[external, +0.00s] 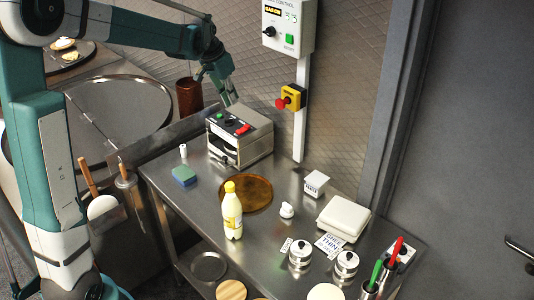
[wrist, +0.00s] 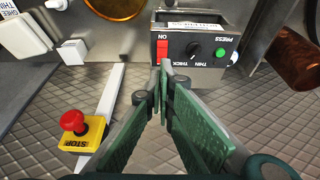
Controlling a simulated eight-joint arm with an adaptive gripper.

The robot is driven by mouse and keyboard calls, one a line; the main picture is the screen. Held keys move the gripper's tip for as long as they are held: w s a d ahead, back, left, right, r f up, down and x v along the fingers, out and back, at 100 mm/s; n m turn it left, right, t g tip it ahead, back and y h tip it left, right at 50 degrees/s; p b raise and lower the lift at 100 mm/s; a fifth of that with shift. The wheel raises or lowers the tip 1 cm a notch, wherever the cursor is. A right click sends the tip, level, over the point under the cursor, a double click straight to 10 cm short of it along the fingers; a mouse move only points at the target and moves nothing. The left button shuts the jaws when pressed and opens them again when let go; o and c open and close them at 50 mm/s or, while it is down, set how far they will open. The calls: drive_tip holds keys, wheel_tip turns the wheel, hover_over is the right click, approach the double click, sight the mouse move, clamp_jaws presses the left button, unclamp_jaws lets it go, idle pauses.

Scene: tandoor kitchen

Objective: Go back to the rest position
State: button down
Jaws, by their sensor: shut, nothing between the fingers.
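My gripper (external: 229,96) hangs in the air above the back of a metal press box (external: 240,138) on the steel table. In the wrist view my gripper (wrist: 163,68) has its green fingers together at the tips, with nothing between them. The press box (wrist: 200,22) shows beyond the fingertips, with its red ON switch, a THIN/THICK knob and a green PRESS button. The fingers look apart from the box, with the quilted wall behind them.
A red emergency stop (external: 291,98) and a gas control box (external: 289,27) are on the wall to the right. A copper cup (external: 189,97) stands left of the gripper. The table (external: 190,205) holds a yellow-capped bottle (external: 232,211), a round brown tray (external: 262,189) and a sponge (external: 184,175).

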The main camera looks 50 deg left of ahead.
idle(0.4)
drive_tip(key=s+d+r+t+b, duration=0.1)
drive_tip(key=s+d+b, duration=0.1)
drive_tip(key=s+d, duration=0.7)
drive_tip(key=s+d+r+b, duration=0.1)
drive_tip(key=s+d+b, duration=0.2)
drive_tip(key=s+d, duration=0.65)
drive_tip(key=s+d+f+t+b, duration=0.1)
drive_tip(key=s+d+f+b, duration=0.1)
drive_tip(key=s+d+f, duration=0.3)
drive_tip(key=s+d+f+t+b, duration=0.1)
drive_tip(key=s+d+f+b, duration=0.1)
drive_tip(key=s+d+f, duration=0.3)
drive_tip(key=s+d, duration=0.4)
drive_tip(key=s, duration=0.2)
